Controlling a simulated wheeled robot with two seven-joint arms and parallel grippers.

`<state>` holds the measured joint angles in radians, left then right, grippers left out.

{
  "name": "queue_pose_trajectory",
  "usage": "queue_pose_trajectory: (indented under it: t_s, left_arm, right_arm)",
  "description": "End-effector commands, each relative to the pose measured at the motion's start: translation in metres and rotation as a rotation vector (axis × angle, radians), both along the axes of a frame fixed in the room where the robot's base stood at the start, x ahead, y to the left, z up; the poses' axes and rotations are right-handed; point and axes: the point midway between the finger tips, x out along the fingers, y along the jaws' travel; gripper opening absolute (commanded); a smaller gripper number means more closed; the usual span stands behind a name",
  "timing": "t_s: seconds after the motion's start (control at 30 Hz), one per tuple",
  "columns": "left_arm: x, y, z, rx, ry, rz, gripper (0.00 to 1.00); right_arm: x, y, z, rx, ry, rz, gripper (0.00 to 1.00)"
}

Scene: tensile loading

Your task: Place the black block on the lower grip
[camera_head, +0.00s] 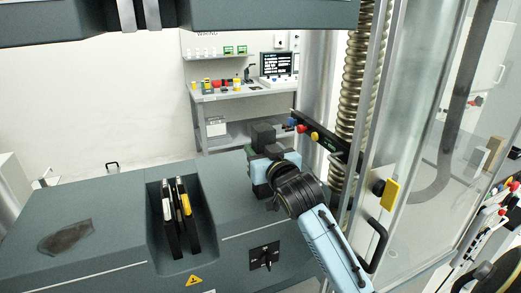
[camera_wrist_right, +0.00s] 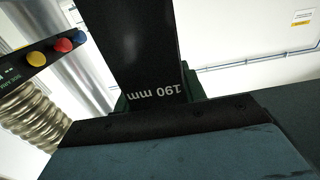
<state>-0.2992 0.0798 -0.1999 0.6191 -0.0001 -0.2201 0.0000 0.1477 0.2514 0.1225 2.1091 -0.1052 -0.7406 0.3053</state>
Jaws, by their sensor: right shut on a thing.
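My right gripper (camera_head: 264,158) reaches in from the lower right over the grey-green machine base. It is shut on the black block (camera_wrist_right: 145,50), which carries the upside-down print "190 mm" in the wrist view. In the head view a dark block shape (camera_head: 263,134) stands just beyond the fingers; I cannot tell whether it is the held block or part of the lower grip. A dark green part (camera_wrist_right: 122,103) shows behind the block in the wrist view and may be the lower grip. Contact between them cannot be seen. My left gripper is not in view.
A recess (camera_head: 154,236) in the base holds upright black pieces with white and yellow marks. A ribbed column (camera_head: 355,85) and a button bar (camera_head: 320,139) stand close right of my gripper. The crosshead (camera_head: 230,18) hangs above. A dark patch (camera_head: 65,237) lies left.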

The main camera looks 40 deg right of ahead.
Motion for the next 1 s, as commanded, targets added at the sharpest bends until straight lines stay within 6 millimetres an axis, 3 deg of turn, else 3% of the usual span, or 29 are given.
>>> queue_pose_trajectory:
  t_s: [0.33,0.37,0.5,0.83,1.0]
  left_arm:
    - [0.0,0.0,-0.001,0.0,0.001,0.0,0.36]
    - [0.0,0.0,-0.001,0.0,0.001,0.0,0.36]
    - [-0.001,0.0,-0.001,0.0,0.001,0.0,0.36]
    - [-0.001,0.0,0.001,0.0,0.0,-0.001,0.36]
    - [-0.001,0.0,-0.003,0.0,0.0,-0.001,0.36]
  right_arm:
    - [0.0,0.0,0.0,-0.001,-0.008,0.0,0.0]
    - [0.0,0.0,-0.002,0.001,-0.001,0.0,0.45]
    - [0.0,0.0,-0.002,0.001,-0.001,0.0,0.63]
    - [0.0,0.0,0.002,0.0,-0.002,0.0,0.63]
    - [-0.017,0.005,0.0,0.001,-0.001,0.001,0.63]
